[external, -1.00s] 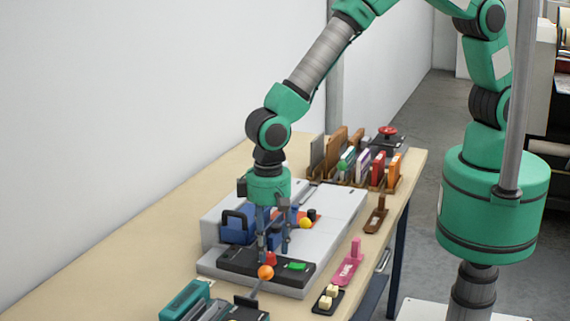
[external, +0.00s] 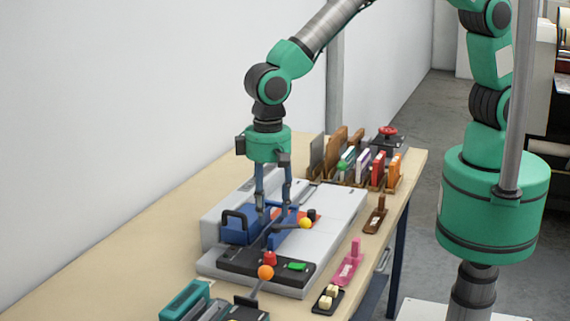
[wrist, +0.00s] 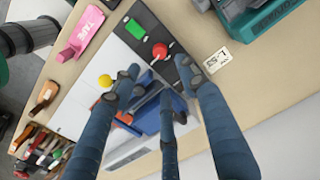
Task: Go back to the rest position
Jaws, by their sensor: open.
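My gripper (external: 272,208) is open and empty, pointing down above the grey and white machine (external: 338,207) on the bench. In the external view its fingers overlap the machine's blue part (external: 238,229); I cannot tell whether they touch it. In the wrist view the fingers (wrist: 165,95) are spread, with the blue part (wrist: 148,117) below and between them. The machine's dark front panel (external: 235,263) carries a red knob (external: 270,258) and a green button (external: 297,266). A yellow knob (external: 306,223) sits to the right of the fingers.
A rack of upright boards and books (external: 378,168) stands at the bench's far end. A pink tool (external: 347,264) and a black tray with cream blocks (external: 328,298) lie along the right edge. Room above is free.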

